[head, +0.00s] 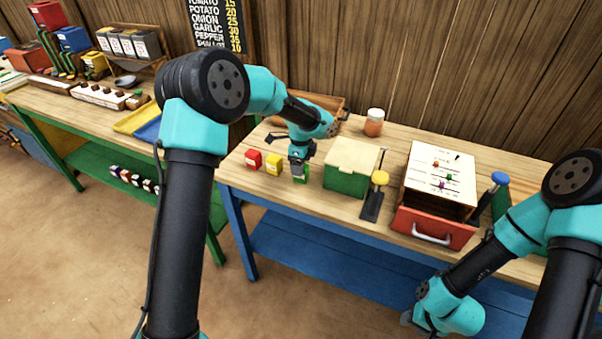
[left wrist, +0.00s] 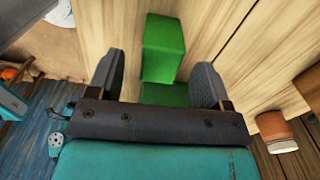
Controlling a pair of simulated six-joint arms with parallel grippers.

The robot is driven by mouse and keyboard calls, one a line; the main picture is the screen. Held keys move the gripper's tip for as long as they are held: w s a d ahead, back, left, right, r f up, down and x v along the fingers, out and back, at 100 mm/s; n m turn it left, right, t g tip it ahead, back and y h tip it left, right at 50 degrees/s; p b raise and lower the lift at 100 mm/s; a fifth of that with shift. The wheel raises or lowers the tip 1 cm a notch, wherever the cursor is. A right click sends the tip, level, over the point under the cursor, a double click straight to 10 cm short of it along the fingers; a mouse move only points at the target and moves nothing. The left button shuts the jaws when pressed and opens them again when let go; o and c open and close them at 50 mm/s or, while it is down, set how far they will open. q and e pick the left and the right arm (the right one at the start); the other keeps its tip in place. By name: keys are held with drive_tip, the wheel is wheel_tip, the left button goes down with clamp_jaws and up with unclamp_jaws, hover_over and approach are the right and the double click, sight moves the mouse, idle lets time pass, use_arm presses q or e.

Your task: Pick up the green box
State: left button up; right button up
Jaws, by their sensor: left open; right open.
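The small green box (head: 302,177) stands on the wooden counter, right of the yellow box. My left gripper (head: 299,168) points down at it and covers much of it in the head view. In the left wrist view, green surfaces (left wrist: 163,48) show ahead of and between the open fingers (left wrist: 160,85) of that gripper, with gaps at both sides. The part nearest the gripper body is hidden. My right gripper (head: 410,318) is low at the lower right, in front of the counter; its fingers cannot be made out, and it is away from the box.
A red box (head: 254,159) and a yellow box (head: 274,164) stand to the left. An orange jar (head: 374,123) and wooden tray (head: 336,104) are behind.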

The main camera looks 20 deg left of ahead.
use_arm(q)
drive_tip(key=shift+f, duration=0.95)
drive_tip(key=c, duration=1)
drive_tip(key=shift+c, duration=0.2)
drive_tip(key=shift+r, duration=0.15)
drive_tip(key=shift+r, duration=1.5)
drive_tip(key=shift+s+r, duration=0.2)
drive_tip(key=shift+s, duration=0.1)
drive_tip(key=s+d, duration=0.2)
drive_tip(key=s, duration=0.5)
drive_tip(key=s+d+r, duration=0.1)
drive_tip(key=s+d, duration=0.1)
drive_tip(key=s, duration=0.5)
drive_tip(key=shift+s+d+r, duration=0.15)
drive_tip(key=shift+s+d, duration=0.1)
drive_tip(key=shift+s, duration=0.1)
